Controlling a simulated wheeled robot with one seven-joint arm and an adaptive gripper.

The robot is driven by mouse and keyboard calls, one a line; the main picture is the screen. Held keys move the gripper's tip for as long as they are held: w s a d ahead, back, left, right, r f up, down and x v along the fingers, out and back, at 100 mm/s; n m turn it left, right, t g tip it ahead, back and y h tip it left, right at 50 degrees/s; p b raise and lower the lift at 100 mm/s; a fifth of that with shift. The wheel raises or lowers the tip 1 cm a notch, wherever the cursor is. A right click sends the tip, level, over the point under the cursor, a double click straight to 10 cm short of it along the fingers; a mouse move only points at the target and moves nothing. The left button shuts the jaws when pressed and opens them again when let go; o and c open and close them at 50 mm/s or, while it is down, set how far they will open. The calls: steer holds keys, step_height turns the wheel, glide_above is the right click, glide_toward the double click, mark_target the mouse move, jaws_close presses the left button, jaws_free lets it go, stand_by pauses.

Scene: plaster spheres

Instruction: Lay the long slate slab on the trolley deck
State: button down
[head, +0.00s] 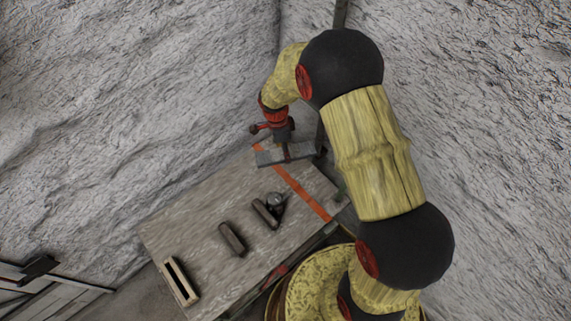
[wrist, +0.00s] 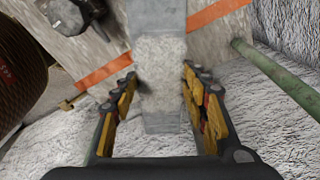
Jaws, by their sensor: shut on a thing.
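The slate slab (head: 270,157) is grey, long and flat, at the far end of the wooden deck. It crosses over the deck's orange stripe. In the wrist view the slab (wrist: 160,20) runs up the middle between my fingers. My gripper (head: 286,150) points down and is shut on the slab; its fingers (wrist: 160,88) lie along the slab's two sides. The trolley deck appears to be the wooden board (head: 185,225) below. I cannot tell whether the slab touches the board or hangs just above it.
Two dark brown blocks (head: 232,240) (head: 262,215) and a round metal thing (head: 275,199) lie mid-board. A pale slotted piece (head: 179,281) lies at the near left end. A green bar (wrist: 275,75) runs beside the board. Rough plaster walls stand close behind.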

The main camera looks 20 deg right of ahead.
step_height(320, 180, down, 8)
steer(key=m+g+b, duration=0.1)
steer(key=m, duration=1.1)
steer(key=shift+s+m+y, duration=0.3)
steer(key=shift+m+y, duration=0.1)
steer(key=b, duration=0.3)
glide_above(286, 178)
steer(key=shift+w+f, duration=0.15)
steer(key=shift+f, duration=1.2)
steer(key=shift+w+f, duration=0.15)
steer(key=shift+f, duration=1.2)
steer(key=shift+f+b, duration=0.5)
steer(key=shift+f, duration=0.15)
steer(key=c, duration=1.4)
jaws_free()
steer(key=o, duration=0.5)
steer(key=shift+s, duration=0.1)
steer(key=shift+f, duration=0.1)
